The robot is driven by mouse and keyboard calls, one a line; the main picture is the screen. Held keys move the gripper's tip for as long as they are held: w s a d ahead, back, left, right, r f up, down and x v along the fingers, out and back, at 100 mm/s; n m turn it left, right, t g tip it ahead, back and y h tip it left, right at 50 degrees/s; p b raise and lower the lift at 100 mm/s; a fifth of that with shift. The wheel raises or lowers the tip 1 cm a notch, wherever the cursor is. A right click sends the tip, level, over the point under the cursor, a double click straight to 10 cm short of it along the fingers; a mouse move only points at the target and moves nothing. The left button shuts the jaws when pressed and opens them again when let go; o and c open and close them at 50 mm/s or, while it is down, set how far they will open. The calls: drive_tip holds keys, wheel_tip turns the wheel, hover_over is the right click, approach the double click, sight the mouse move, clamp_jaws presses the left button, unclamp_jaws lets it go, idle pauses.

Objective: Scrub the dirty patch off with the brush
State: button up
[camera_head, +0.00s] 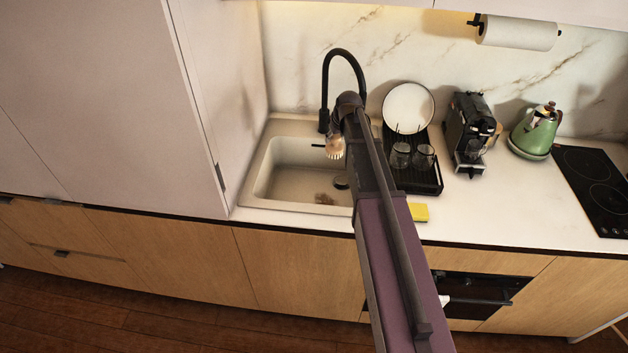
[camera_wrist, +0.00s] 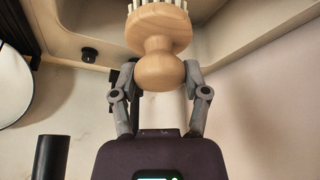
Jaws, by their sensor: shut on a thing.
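The wooden brush (camera_head: 335,148) hangs above the beige sink (camera_head: 258,187), with its pale bristles pointing down towards the basin. It also shows in the wrist view (camera_wrist: 160,32), where its round knob sits between the two grey fingers. My gripper (camera_wrist: 160,77) is shut on this knob; in the head view its fingers are mostly hidden behind my arm. The brown dirty patch (camera_head: 325,198) lies on the sink floor, below and slightly left of the brush. The brush is apart from it. The patch cannot be made out in the wrist view.
A black tap (camera_head: 325,95) stands behind the sink, close to my arm. A black dish rack (camera_head: 427,184) with glasses and a white plate (camera_head: 408,108) is to the right. A yellow sponge (camera_head: 419,212) lies near the counter edge. A tall cabinet (camera_head: 205,100) bounds the left.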

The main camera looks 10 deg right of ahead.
drive_tip(key=shift+d, duration=0.3)
drive_tip(key=shift+f, duration=0.1)
drive_tip(key=shift+a+f+b, duration=0.15)
drive_tip(key=shift+f+b, duration=0.3)
drive_tip(key=shift+b, duration=0.15)
drive_tip(key=a+f+b, duration=0.3)
drive_tip(key=f+b, duration=0.6)
drive_tip(key=a+f+b, duration=0.4)
drive_tip(key=f+b, duration=0.5)
drive_tip(key=shift+a, duration=0.3)
drive_tip(key=shift+f, duration=0.1)
drive_tip(key=shift+f+b, duration=3)
drive_tip(key=shift+b, duration=0.05)
